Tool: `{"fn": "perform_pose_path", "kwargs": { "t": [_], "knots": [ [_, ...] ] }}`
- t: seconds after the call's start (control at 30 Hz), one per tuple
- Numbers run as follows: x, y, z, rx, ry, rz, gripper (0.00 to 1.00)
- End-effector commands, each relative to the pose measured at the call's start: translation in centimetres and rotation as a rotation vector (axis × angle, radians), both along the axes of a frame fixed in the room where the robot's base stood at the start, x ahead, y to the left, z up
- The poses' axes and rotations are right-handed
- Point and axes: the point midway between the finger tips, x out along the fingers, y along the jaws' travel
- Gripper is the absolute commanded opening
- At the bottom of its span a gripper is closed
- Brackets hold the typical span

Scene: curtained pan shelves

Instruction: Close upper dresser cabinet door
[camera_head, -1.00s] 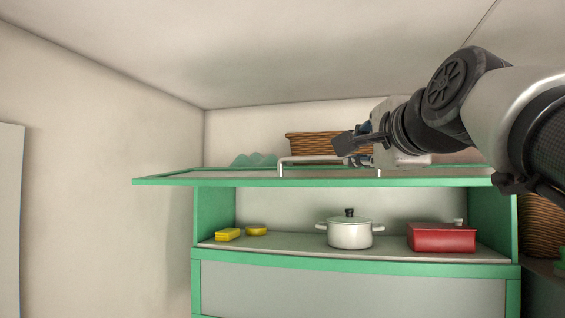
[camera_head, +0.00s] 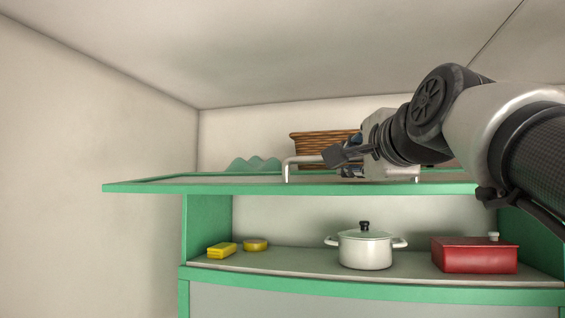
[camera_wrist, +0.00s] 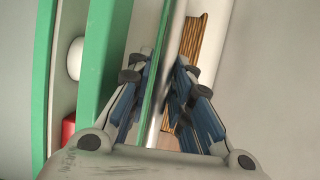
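The upper cabinet door (camera_head: 150,186) is green-framed and raised to about level, above the open upper compartment. Its pale bar handle (camera_head: 287,170) stands up from the door's top face. My gripper (camera_head: 340,155) is at the handle, above the door. In the wrist view, my gripper (camera_wrist: 158,80) has its fingers apart, with the handle (camera_wrist: 168,75) and a green door edge (camera_wrist: 157,65) running between them. I cannot tell whether either finger touches the handle. My arm hides the door's right end in the head view.
The compartment holds a yellow sponge (camera_head: 222,250), a round yellow item (camera_head: 255,244), a white lidded pot (camera_head: 365,250) and a red box (camera_head: 474,255). A wicker basket (camera_head: 310,148) stands on top of the cabinet. There is free room left of the cabinet.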

Motion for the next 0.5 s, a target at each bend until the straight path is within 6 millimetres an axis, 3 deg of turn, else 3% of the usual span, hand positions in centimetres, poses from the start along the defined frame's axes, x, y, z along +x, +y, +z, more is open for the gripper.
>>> {"fn": "perform_pose_path", "kwargs": {
  "t": [0.07, 0.37, 0.5],
  "knots": [
    [-0.05, 0.0, 0.06, 0.0, -0.001, 0.0, 0.2],
    [0.0, -0.01, 0.01, 0.0, 0.0, 0.0, 0.0],
    [0.03, -0.02, -0.03, 0.0, 0.0, 0.0, 0.0]
  ]
}}
